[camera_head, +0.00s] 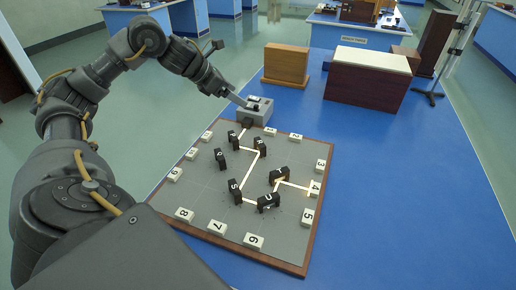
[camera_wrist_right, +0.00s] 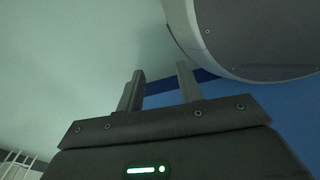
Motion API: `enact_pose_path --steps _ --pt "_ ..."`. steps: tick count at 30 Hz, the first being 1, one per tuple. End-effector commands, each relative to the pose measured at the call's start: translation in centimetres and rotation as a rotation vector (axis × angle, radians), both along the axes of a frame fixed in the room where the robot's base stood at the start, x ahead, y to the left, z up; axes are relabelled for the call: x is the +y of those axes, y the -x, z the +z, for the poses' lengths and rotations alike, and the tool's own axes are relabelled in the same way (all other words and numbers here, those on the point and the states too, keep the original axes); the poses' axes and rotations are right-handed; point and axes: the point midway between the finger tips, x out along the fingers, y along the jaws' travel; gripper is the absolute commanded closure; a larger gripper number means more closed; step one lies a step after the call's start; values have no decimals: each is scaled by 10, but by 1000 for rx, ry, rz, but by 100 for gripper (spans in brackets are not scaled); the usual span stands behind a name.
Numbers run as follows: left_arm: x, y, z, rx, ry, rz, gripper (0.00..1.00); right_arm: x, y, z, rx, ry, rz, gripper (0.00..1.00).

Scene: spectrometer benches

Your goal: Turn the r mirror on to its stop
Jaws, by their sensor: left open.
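The grey board (camera_head: 205,190) with a brown frame lies on the blue bench and carries several small black lettered mirrors. The black mirror (camera_head: 260,145) in the upper middle seems to be the r mirror, though its letter is too small to read surely. A light line meets it from the left and leaves towards the S mirror (camera_head: 235,190). My left gripper (camera_head: 245,104) is open at the grey source box (camera_head: 252,116) behind the board, apart from the mirrors. Whether it touches the box I cannot tell. My right gripper (camera_wrist_right: 160,88) is open and empty in the wrist view.
Other mirrors include the Q mirror (camera_head: 220,158) and the U mirror (camera_head: 268,202). White number tags line the board; the light line ends near tag 4 (camera_head: 315,187). A wooden box (camera_head: 286,65) and a white-topped brown box (camera_head: 367,80) stand behind. The bench's right side is clear.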

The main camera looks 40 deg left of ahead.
Motion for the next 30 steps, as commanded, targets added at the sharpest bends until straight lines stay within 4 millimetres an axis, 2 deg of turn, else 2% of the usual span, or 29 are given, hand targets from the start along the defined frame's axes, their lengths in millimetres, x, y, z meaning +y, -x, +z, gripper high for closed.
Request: enact_pose_path --steps 1,5,10,13,19,26,30 --pt "0 0 -21 0 1 -1 18 0 -7 -17 -5 1 -1 64" --pt "0 0 -51 0 0 0 18 1 -23 -35 -16 3 -2 64" --pt "1 0 -101 0 0 1 18 3 -51 -60 -35 5 -2 64" --pt "1 1 -124 0 -1 2 18 3 -64 -69 -43 7 -4 64" --pt "2 1 -140 -1 0 4 18 3 -77 -69 -51 9 -4 64" --pt "1 0 -141 0 1 4 18 2 -78 -66 -51 9 -3 64" --pt "-4 -10 -152 2 3 4 18 1 -77 -67 -50 11 -3 64"
